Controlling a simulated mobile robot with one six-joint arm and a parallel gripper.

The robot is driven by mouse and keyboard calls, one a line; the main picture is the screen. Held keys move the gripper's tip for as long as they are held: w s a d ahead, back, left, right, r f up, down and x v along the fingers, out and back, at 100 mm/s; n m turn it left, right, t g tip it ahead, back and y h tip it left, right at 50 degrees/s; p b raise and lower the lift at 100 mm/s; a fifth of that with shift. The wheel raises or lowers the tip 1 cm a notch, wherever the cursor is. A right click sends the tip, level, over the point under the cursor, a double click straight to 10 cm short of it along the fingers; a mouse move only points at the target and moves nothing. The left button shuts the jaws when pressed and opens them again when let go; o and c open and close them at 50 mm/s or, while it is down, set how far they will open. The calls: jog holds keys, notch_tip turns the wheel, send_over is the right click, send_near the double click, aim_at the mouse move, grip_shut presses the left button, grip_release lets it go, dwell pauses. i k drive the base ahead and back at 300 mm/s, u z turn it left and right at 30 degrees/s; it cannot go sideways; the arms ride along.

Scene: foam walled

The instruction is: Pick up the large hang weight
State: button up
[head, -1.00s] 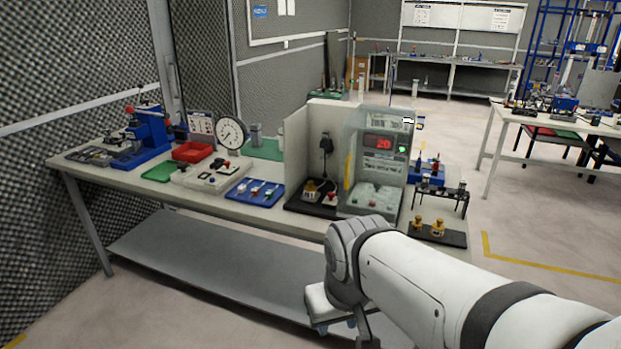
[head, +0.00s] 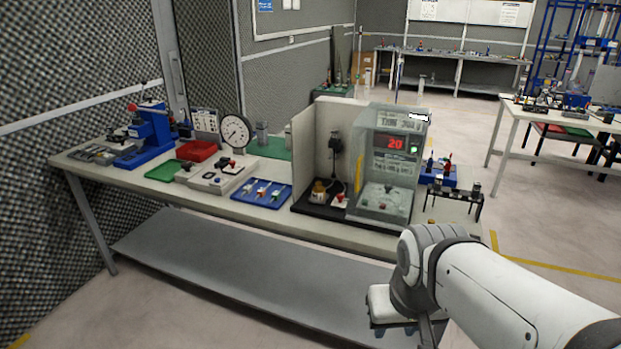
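I cannot tell for sure which thing is the large hang weight. A small black rack (head: 455,195) with dark pieces on top stands at the right end of the near table (head: 130,182). A grey metal cylinder (head: 262,134) stands at the back of the table, right of the dial gauge. My gripper (head: 400,324) is low in front of the table's right part, below the tabletop. Its fingers are small and partly hidden, so I cannot see whether they are open. I see nothing held.
A clear-walled machine with a red display (head: 394,143) stands beside a pale partition (head: 328,125). A blue tray (head: 262,191), a red bin (head: 198,150) and a blue press (head: 147,132) are further left. A lower shelf (head: 215,262) runs beneath. Open floor lies right.

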aim_at(318, 191)
jog(key=i, duration=1.45)
jog(key=z, duration=0.05)
